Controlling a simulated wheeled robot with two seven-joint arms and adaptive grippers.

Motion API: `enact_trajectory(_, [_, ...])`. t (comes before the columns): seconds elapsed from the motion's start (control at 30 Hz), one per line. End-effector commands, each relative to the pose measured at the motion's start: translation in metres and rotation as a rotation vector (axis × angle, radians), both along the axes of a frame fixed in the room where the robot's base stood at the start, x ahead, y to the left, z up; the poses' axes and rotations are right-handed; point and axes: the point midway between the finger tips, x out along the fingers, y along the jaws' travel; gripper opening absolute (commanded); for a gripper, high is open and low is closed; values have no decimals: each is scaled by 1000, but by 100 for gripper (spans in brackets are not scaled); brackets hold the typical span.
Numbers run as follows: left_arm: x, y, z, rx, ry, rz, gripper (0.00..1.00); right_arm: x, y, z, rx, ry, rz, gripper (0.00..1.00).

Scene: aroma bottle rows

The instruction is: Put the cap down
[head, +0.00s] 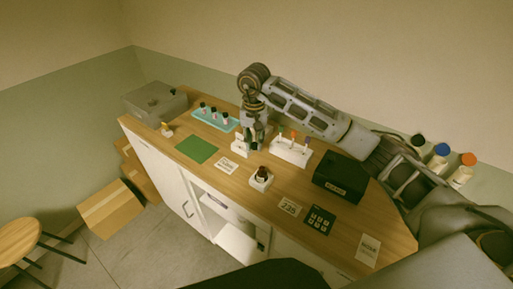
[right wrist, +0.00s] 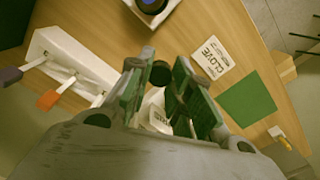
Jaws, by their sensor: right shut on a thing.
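My right gripper (head: 247,146) reaches down over the middle of the table. In the right wrist view its fingers (right wrist: 160,80) are shut on a small dark cap (right wrist: 160,73). The cap is hidden by the fingers in the head view. A white block (head: 239,148) stands right below and beside the gripper; it also shows between the fingers in the right wrist view (right wrist: 153,107). I cannot tell whether the cap touches it. A dark brown bottle (head: 262,173) stands in a white holder (head: 260,184) nearer the front. My left gripper is out of view.
A green mat (head: 196,150) and a CLOVE card (head: 226,165) lie left of the gripper. A teal rack (head: 213,119) of small bottles stands behind. A white rack (head: 290,153) with colored-top sticks and a black box (head: 340,177) stand to the right.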

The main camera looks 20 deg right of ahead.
Motion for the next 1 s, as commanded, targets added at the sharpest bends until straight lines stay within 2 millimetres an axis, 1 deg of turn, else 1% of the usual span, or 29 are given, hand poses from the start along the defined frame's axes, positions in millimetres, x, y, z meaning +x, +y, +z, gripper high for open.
enact_trajectory(0.1, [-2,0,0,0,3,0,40,-1,-2,0,0,0,-42,0])
enact_trajectory(0.8, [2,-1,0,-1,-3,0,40,-7,-10,-1,1,2,-338,0])
enact_trajectory(1.0, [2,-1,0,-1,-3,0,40,-7,-10,-1,1,1,-366,0])
